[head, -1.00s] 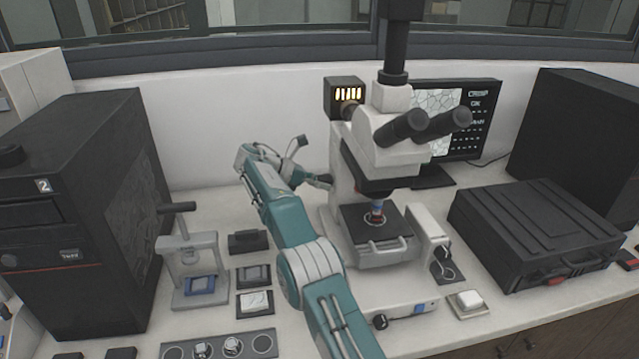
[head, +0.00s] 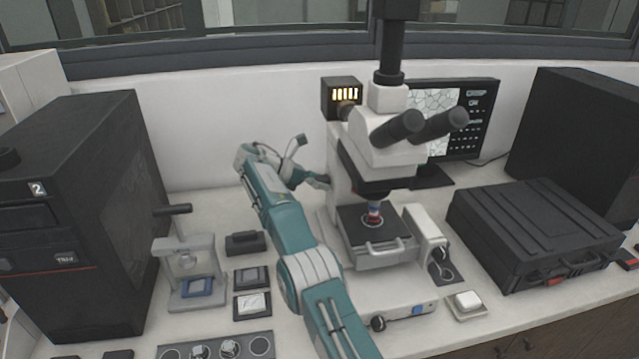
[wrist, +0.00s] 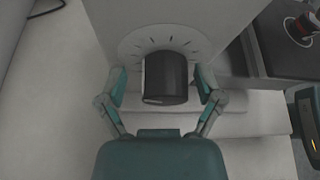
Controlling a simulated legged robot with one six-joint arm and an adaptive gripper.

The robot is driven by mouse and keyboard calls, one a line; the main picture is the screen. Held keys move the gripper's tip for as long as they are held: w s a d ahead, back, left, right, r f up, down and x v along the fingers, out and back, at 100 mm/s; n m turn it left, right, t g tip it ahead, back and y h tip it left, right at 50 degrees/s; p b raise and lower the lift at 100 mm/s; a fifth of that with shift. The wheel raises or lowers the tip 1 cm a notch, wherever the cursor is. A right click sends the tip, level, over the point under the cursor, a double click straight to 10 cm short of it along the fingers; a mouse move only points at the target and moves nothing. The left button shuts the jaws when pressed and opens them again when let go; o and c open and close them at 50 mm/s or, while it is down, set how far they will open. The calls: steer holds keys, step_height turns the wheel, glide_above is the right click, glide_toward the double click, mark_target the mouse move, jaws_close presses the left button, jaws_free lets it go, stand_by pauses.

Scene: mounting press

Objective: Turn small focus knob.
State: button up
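The white microscope (head: 388,150) stands in the middle of the bench. In the wrist view a dark cylindrical knob (wrist: 166,78) sticks out from a pale round dial with tick marks. My gripper (wrist: 161,74) has one finger on each side of this knob, with a narrow gap visible on both sides. The fingers are apart and do not visibly press on it. In the head view my gripper (head: 318,179) is at the microscope's left side, and the knob there is hidden or too small to make out.
A monitor (head: 462,115) stands behind the microscope. A black case (head: 535,232) lies to the right. A small press (head: 185,262) and a large dark cabinet (head: 85,215) are on the left. The microscope's dark stage (wrist: 265,38) shows right of the knob.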

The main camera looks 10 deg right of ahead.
steer(key=shift+s+a+r, duration=0.1)
steer(key=shift+a, duration=0.35)
steer(key=shift+t, duration=0.3)
